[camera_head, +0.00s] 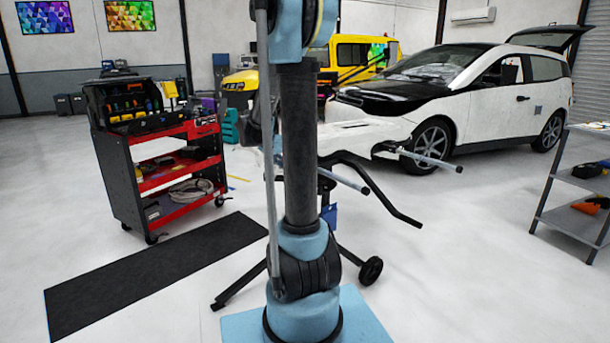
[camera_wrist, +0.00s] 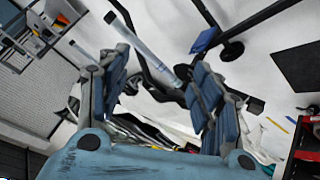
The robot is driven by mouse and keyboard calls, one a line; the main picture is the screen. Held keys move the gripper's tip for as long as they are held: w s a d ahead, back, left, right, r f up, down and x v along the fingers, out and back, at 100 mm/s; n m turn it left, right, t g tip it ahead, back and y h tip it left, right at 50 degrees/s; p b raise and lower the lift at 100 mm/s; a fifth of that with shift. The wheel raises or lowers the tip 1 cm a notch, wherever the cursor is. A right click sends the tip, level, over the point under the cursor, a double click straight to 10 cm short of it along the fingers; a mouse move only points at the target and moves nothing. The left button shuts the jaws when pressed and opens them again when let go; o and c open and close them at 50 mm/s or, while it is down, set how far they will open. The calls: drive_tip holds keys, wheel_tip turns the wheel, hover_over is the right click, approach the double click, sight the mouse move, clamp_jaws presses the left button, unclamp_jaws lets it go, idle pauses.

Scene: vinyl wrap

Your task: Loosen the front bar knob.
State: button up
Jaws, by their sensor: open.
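A stand with dark legs (camera_head: 246,282) and a wheel (camera_head: 370,270) is behind my arm in the head view. It carries a white car panel (camera_head: 362,136) and has pale round bars (camera_head: 432,161) and a bent dark bar (camera_head: 392,207). My gripper (camera_wrist: 160,62) is open in the wrist view, with nothing held between its fingers. A pale bar (camera_wrist: 145,42) runs across the gap between the fingertips; I cannot tell whether they touch it. I cannot make out the front bar knob in either view. My arm hides the middle of the stand in the head view.
A red tool cart (camera_head: 165,175) stands left of the stand, with a black mat (camera_head: 150,275) on the floor. A white car (camera_head: 480,95) with a black hood is behind. A grey shelf (camera_head: 570,222) is at the right. Floor between stand and shelf is clear.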

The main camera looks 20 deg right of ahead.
drive_tip(key=w+f+m+t+h, duration=0.1)
drive_tip(key=w+f+m+h, duration=0.3)
drive_tip(key=w+f, duration=0.75)
drive_tip(key=w+f+m+t+h, duration=0.2)
drive_tip(key=w+f+m+h, duration=0.4)
drive_tip(key=w, duration=1)
drive_tip(key=w+d+n, duration=0.1)
drive_tip(key=w+d, duration=0.1)
drive_tip(key=d, duration=0.6)
drive_tip(key=w+d+f+n+y, duration=0.1)
drive_tip(key=w+d, duration=0.2)
drive_tip(key=d, duration=0.6)
drive_tip(key=shift+d+f, duration=0.15)
drive_tip(key=shift+w, duration=0.1)
drive_tip(key=shift+c, duration=0.5)
drive_tip(key=c, duration=0.9)
